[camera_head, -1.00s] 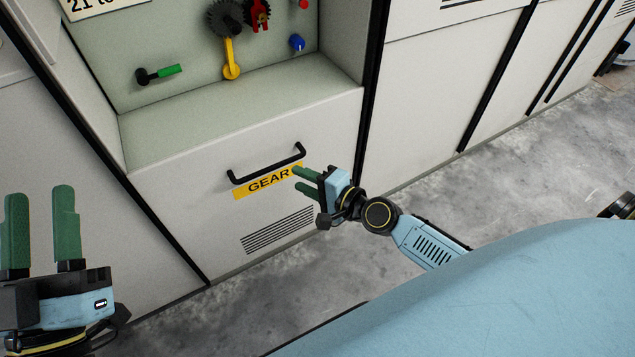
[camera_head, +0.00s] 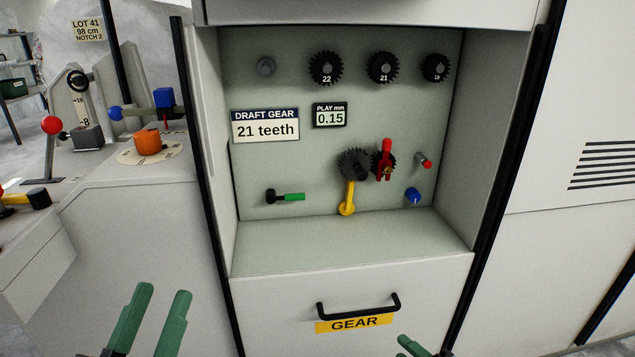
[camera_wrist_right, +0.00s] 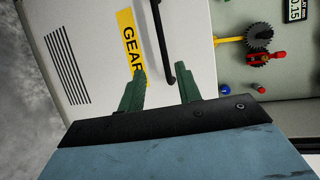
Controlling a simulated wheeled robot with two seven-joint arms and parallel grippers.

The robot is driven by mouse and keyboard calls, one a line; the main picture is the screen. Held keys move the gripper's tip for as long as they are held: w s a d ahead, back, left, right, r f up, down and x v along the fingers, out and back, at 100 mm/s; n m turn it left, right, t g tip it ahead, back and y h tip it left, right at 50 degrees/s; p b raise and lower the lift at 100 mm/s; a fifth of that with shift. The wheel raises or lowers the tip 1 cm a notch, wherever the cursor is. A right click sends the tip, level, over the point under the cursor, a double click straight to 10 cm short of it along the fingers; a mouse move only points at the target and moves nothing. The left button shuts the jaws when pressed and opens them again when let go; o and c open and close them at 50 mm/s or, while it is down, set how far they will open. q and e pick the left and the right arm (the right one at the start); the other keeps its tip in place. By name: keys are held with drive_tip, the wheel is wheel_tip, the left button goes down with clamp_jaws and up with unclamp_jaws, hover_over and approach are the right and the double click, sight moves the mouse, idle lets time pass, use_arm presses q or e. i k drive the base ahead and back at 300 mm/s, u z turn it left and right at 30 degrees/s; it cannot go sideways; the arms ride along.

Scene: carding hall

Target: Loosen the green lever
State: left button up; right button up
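The green lever (camera_head: 291,197) is a short green handle on a black pivot, low on the left of the recessed gear panel. It points right, roughly level. My left gripper (camera_head: 161,310) shows at the bottom left in the head view, its green fingers apart with nothing between them. It is in front of and below the panel, away from the lever. My right gripper (camera_head: 412,346) only just shows at the bottom edge. In the right wrist view its fingers (camera_wrist_right: 160,95) are apart and empty, near the drawer handle (camera_wrist_right: 163,40). The green lever is not in that wrist view.
The panel also holds a yellow lever (camera_head: 348,200), a red lever (camera_head: 385,160), a blue knob (camera_head: 413,195) and spare gears (camera_head: 384,67). A ledge (camera_head: 350,243) juts below. Left stands a console with a red-ball lever (camera_head: 51,125) and an orange knob (camera_head: 148,142).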

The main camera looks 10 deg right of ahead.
sight(271, 197)
drive_tip(key=k, duration=1)
